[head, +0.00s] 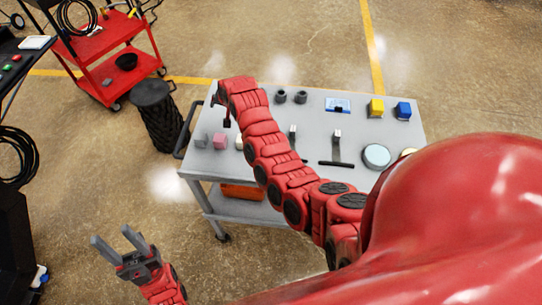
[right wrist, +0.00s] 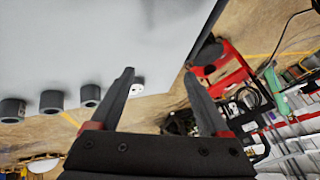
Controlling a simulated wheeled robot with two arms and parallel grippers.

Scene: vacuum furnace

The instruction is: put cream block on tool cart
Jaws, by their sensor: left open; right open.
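The cream block (head: 239,143) sits on the grey table cart (head: 330,179) in the head view, partly hidden by my right arm. A pink block (head: 220,141) and a grey block (head: 201,139) stand to its left. The red tool cart (head: 107,69) is at the upper left; it also shows in the right wrist view (right wrist: 232,75). My right gripper (head: 220,110) is open above the grey cart's left part, with empty fingers in the right wrist view (right wrist: 165,100). My left gripper (head: 124,247) is open and empty at the lower left, away from both carts.
A black ribbed stool (head: 154,108) stands between the carts. The grey cart also holds dark cylinders (head: 290,97), a yellow block (head: 376,108), a blue block (head: 403,111) and a round pale disc (head: 377,156). A black bowl (head: 127,62) is on the red cart's lower shelf.

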